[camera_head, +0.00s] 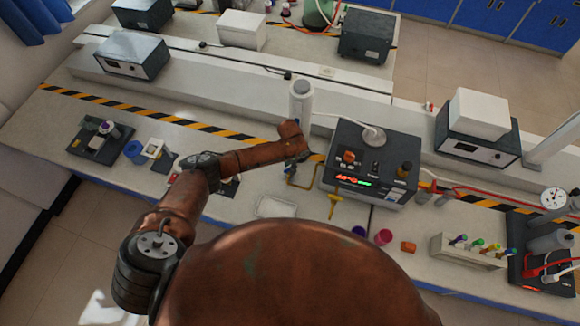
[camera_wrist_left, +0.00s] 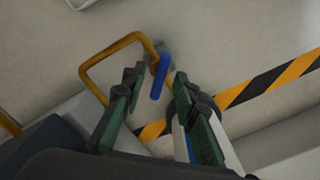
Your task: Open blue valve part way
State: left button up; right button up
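The blue valve handle (camera_wrist_left: 160,77) is a short blue bar in the left wrist view. It shows between and slightly beyond the fingertips of my left gripper (camera_wrist_left: 157,80). The gripper is open, with a finger on each side of the handle and no clear contact. A bent yellow pipe (camera_wrist_left: 112,48) runs beside the handle; it also shows in the head view (camera_head: 303,184) on the bench. In the head view my left arm reaches over the bench and hides the blue handle and the gripper's fingers. My right gripper is not in view.
A dark device with a lit display (camera_head: 372,162) stands right of the pipe. A white cylinder (camera_head: 300,98) rises behind my arm's end. Striped tape (camera_wrist_left: 268,84) crosses the bench.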

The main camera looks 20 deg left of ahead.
pick_arm(q)
notch_tip(320, 180, up, 12)
dwell(0.5)
